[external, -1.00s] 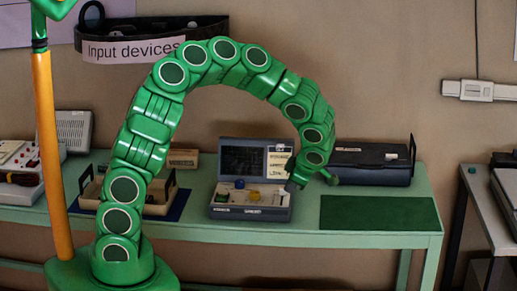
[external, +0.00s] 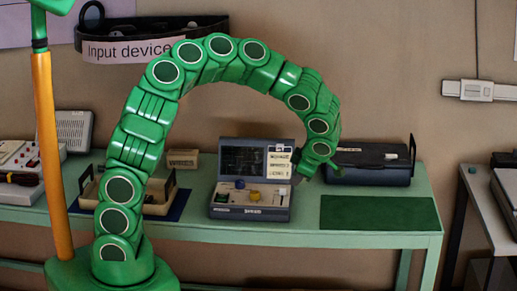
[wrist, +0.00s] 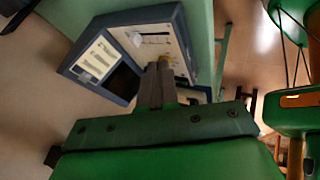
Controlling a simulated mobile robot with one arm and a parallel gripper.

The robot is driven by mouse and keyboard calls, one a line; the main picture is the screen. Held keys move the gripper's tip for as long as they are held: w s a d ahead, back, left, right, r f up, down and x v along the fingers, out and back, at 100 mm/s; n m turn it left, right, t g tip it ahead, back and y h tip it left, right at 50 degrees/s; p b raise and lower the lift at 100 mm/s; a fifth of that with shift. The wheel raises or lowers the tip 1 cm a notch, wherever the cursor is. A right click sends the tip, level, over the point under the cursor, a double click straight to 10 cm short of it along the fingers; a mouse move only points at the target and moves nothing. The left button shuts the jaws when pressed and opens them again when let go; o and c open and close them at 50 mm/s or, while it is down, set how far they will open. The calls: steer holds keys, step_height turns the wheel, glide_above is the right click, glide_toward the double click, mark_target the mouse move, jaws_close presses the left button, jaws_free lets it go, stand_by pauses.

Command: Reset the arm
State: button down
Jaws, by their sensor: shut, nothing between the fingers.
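My green arm arches over the green table from the left. My gripper (external: 298,173) is at its end, just right of the raised lid of a blue-grey open case (external: 250,213), and its fingers are small and partly hidden there. In the wrist view my gripper (wrist: 163,66) has its grey fingers closed together with nothing between them. The open case (wrist: 176,18) lies beyond the fingertips in that view, partly covered by them. I cannot tell the exact gap between fingers and case.
The green table (external: 310,237) holds a dark closed case (external: 365,167) behind my gripper, a flat green mat (external: 378,213) at right, and a beige tray (external: 157,207) behind my arm. An orange post (external: 47,140) stands at left. The space above the mat is clear.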

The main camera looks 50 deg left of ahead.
steer(key=w+d+r+m+t+h, duration=0.3)
steer(key=w+d+r+m+t, duration=0.25)
steer(key=r, duration=0.35)
steer(key=w+d+r+m+t+h, duration=0.35)
steer(key=w+d+r+t, duration=0.2)
steer(key=r, duration=0.35)
steer(key=s+d+r+m+g+h, duration=0.1)
steer(key=s+d+r+m+h, duration=0.6)
steer(key=s+d+m, duration=0.55)
steer(key=s+a+f+m+g+y, duration=0.1)
steer(key=s+a+f+m+g, duration=0.3)
steer(key=s, duration=0.5)
steer(key=s+a+f+m+g+y, duration=0.1)
steer(key=s+a+f+m+g, duration=0.15)
steer(key=s+f, duration=0.45)
steer(key=s+a+f+m+g+y, duration=0.1)
steer(key=s+a+f+m+g, duration=0.25)
steer(key=s, duration=0.75)
steer(key=s+a+r+n+g+y, duration=0.2)
steer(key=s+a+n, duration=0.4)
steer(key=s+a, duration=0.5)
steer(key=a+y, duration=0.1)
steer(key=a, duration=0.2)
steer(key=shift+s+r+g, duration=0.15)
steer(key=shift+g, duration=0.15)
